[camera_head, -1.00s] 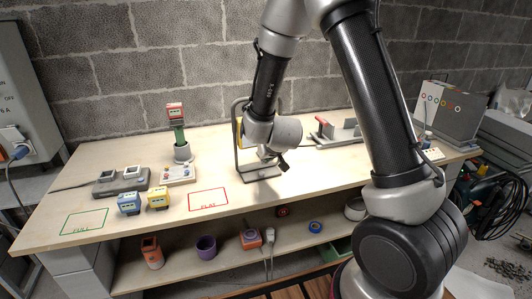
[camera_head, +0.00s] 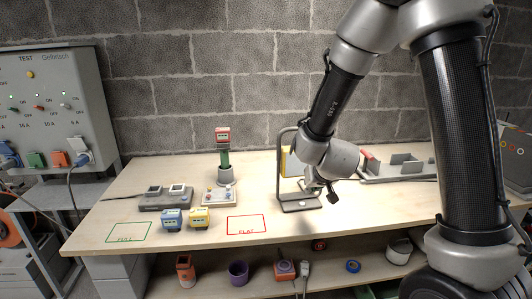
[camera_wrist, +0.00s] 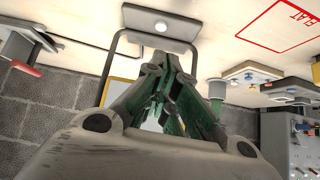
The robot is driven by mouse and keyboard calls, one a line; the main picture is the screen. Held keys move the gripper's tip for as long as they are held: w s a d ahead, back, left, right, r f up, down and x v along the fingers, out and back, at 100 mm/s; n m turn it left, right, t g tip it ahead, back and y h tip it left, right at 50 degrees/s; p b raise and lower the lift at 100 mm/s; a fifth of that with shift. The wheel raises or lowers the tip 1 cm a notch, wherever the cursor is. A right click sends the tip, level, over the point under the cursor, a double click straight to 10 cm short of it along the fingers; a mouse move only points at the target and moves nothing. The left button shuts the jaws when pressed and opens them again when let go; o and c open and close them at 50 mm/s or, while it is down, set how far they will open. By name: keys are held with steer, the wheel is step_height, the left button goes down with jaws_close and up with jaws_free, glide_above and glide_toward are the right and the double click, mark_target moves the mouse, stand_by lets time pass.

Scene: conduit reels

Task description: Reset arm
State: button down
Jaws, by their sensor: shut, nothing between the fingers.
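My gripper (camera_head: 331,192) hangs over the right half of the workbench, in front of the dark metal frame stand (camera_head: 300,205). In the wrist view my gripper (camera_wrist: 172,65) shows its fingers drawn together with nothing between them. The stand's base (camera_wrist: 160,27) shows just beyond the fingertips. A yellow item (camera_head: 291,162) hangs in the stand, partly hidden by my arm. I cannot tell whether the gripper touches the stand.
The outlined FLAT (camera_head: 246,224) and FULL (camera_head: 129,232) areas are empty. A test panel (camera_head: 45,95) stands left.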

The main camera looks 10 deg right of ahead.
steer(key=s+a+n+g+y, duration=0.15)
steer(key=s+g, duration=0.45)
steer(key=s, duration=0.7)
steer(key=s+d+r+t+h, duration=0.1)
steer(key=s+d+r, duration=0.6)
steer(key=r, duration=0.2)
steer(key=s+d+r+m+h, duration=0.1)
steer(key=s+d+r, duration=0.6)
steer(key=s+r, duration=0.1)
steer(key=shift+s+d+r+t, duration=0.15)
steer(key=shift+d+r+t, duration=0.2)
steer(key=shift+r, duration=0.55)
